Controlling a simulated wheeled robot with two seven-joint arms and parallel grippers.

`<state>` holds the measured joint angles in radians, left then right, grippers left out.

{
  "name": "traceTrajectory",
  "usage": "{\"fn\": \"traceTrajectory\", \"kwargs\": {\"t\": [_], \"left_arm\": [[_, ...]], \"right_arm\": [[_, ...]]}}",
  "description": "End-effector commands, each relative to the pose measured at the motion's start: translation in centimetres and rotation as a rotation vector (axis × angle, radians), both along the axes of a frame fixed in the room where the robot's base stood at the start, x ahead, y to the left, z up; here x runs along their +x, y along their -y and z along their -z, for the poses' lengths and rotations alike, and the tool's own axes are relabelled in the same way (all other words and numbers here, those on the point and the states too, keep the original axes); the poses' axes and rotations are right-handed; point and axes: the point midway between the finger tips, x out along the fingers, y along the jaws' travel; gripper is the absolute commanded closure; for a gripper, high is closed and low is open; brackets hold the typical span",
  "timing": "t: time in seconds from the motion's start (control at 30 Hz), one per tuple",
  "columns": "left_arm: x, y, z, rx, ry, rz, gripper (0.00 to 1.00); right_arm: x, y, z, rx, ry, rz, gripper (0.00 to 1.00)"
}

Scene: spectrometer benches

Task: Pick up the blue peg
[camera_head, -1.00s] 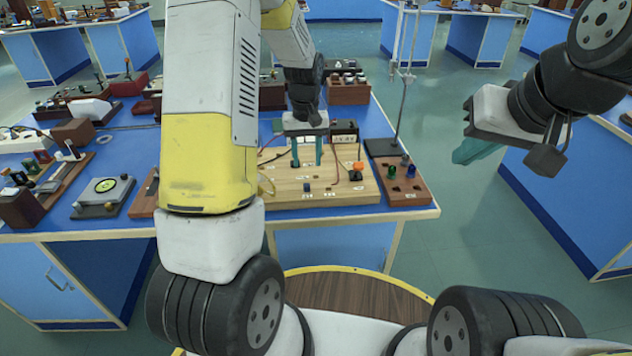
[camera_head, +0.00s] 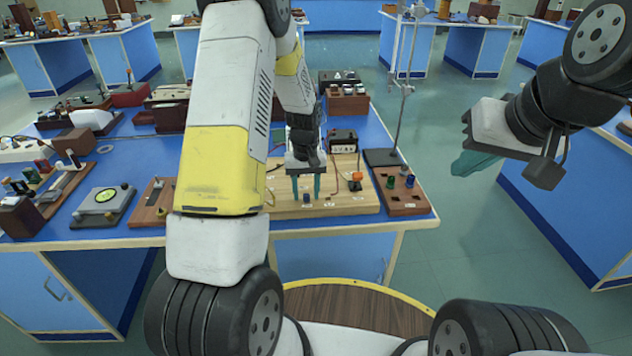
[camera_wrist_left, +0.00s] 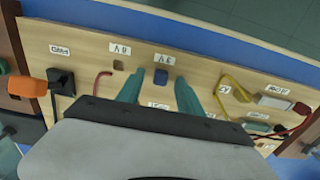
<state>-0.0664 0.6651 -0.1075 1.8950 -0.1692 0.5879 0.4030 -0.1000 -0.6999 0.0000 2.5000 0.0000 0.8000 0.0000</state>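A small blue peg (camera_head: 306,198) stands in the light wooden board (camera_head: 347,205) near its front edge. It also shows in the left wrist view (camera_wrist_left: 161,77), beside a white label. My left gripper (camera_head: 306,190) is over the board, pointing down, with its two teal fingers apart. In the left wrist view the fingertips (camera_wrist_left: 161,80) lie on either side of the blue peg, with gaps to it; I cannot tell their exact height. My right gripper (camera_head: 475,161) hangs over the floor to the right, away from the board; its finger gap is not clear.
A brown rack (camera_head: 405,202) with a green and another blue peg stands right of the board, near a stand with a tall rod (camera_head: 400,120). An orange plug (camera_head: 356,177) and cables are on the board. Left is a grey device (camera_head: 103,207) with a yellow-green dial.

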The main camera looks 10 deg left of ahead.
Motion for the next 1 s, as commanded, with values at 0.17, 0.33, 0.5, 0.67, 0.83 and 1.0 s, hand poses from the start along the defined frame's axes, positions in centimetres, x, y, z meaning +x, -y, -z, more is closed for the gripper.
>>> {"fn": "traceTrajectory", "kwargs": {"t": [0.17,0.33,0.5,0.67,0.83,1.0], "left_arm": [[0.0,0.0,0.0,0.000,0.000,0.000,0.92],[0.0,0.0,0.0,0.000,0.000,0.000,1.00],[0.0,0.0,-0.1,0.000,0.000,0.000,1.00],[0.0,0.0,-0.5,0.001,0.002,0.000,1.00],[0.1,0.0,-2.2,0.000,0.003,0.000,1.00],[-1.3,0.4,-3.8,0.001,-0.001,0.003,1.00]], "right_arm": [[0.0,0.0,0.0,0.000,0.000,0.000,1.00],[0.0,0.0,0.0,0.000,0.000,0.000,1.00],[0.0,0.0,0.0,0.000,0.000,0.000,1.00],[0.0,0.0,0.0,0.000,0.000,0.000,1.00],[0.0,0.0,0.0,0.000,0.000,0.000,1.00],[0.0,0.0,0.0,0.000,0.000,0.000,1.00]]}}
